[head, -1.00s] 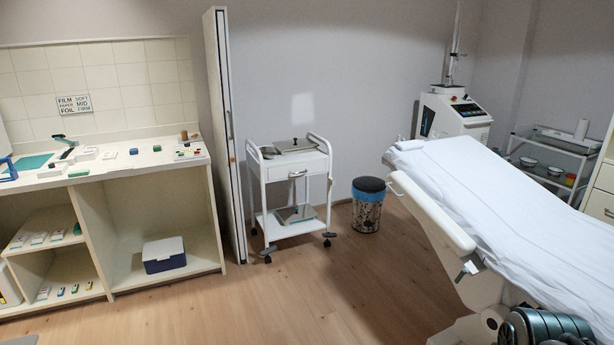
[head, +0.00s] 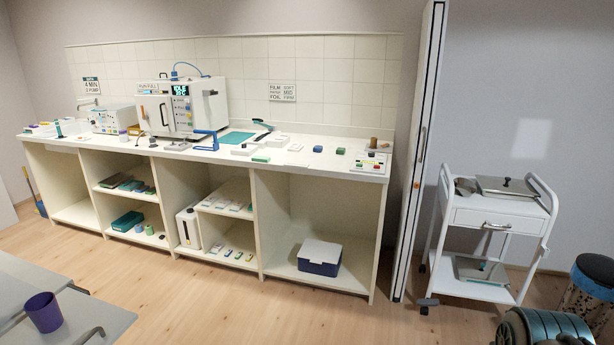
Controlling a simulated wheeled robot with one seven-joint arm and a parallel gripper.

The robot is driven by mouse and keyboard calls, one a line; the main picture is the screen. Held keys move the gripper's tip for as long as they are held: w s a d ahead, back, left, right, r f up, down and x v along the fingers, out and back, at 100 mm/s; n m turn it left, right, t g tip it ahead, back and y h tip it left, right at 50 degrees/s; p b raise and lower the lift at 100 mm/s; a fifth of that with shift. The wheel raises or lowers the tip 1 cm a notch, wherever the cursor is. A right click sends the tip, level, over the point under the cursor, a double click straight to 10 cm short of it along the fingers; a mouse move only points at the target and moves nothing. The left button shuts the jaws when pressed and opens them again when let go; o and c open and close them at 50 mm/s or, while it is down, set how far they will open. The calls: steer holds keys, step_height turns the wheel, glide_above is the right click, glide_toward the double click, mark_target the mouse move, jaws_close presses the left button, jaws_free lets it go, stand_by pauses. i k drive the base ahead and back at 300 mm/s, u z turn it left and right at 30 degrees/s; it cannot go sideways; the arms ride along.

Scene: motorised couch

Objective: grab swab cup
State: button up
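A purple cup (head: 44,312) stands upright on a grey surface (head: 95,322) at the lower left of the head view. It is the only clear cup I see; no swabs show in it, and I cannot tell for certain that it is the swab cup. My gripper is not in view. A dark ribbed part of my own arm shows at the lower right, far across the picture from the cup.
A long cream counter (head: 218,155) with equipment and open shelves lines the back wall. Wooden floor (head: 230,300) in the middle is clear.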

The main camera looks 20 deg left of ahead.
mark_target(43, 309)
steer(key=u, duration=0.85)
steer(key=i, duration=0.7)
steer(key=u, duration=1.65)
steer(key=i, duration=1.5)
steer(key=u, duration=0.45)
